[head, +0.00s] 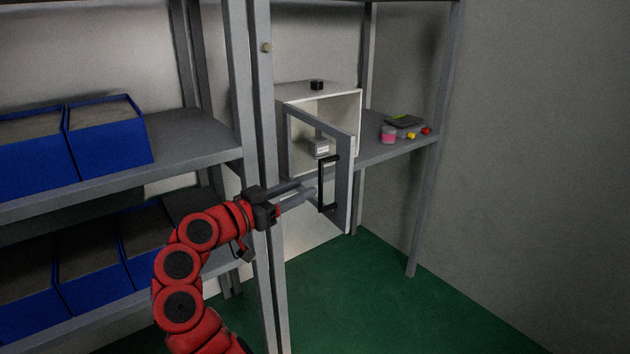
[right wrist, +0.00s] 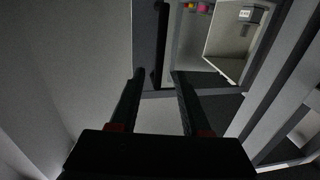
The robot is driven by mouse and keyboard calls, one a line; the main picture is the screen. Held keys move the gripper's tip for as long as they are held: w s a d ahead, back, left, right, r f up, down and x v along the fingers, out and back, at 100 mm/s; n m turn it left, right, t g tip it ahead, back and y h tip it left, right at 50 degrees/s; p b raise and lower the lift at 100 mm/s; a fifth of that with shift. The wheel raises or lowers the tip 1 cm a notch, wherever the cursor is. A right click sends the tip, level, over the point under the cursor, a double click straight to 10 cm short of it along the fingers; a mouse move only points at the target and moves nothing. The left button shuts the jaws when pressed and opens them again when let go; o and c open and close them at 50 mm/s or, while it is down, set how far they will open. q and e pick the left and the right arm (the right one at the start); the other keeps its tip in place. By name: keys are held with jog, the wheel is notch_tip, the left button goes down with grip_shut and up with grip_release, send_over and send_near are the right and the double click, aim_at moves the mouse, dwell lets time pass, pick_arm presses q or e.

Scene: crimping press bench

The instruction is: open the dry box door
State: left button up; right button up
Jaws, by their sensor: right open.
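The white dry box (head: 347,98) sits on the grey shelf in the head view. Its grey-framed door (head: 343,190) stands partly open, swung out toward me, with the box interior showing behind it. The black bar handle (head: 323,185) is upright on the door; it also shows in the right wrist view (right wrist: 162,40). My right gripper (head: 310,190) is open at the handle, with the bar's end appearing between or just beyond its fingertips in the wrist view. I cannot tell whether they touch. A small labelled box (head: 318,147) sits inside the dry box. My left gripper is not in view.
A grey shelf post (head: 262,110) stands close to my right forearm. A black knob-like piece (head: 317,85) sits on the dry box. A pink jar (head: 388,134) and small red and yellow items are on the shelf to the right. Blue bins (head: 110,145) fill the left shelves. Green floor (head: 400,310) is clear.

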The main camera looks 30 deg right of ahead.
jog(key=v, duration=1.1)
jog(key=shift+p, duration=0.3)
jog(key=shift+d, duration=0.1)
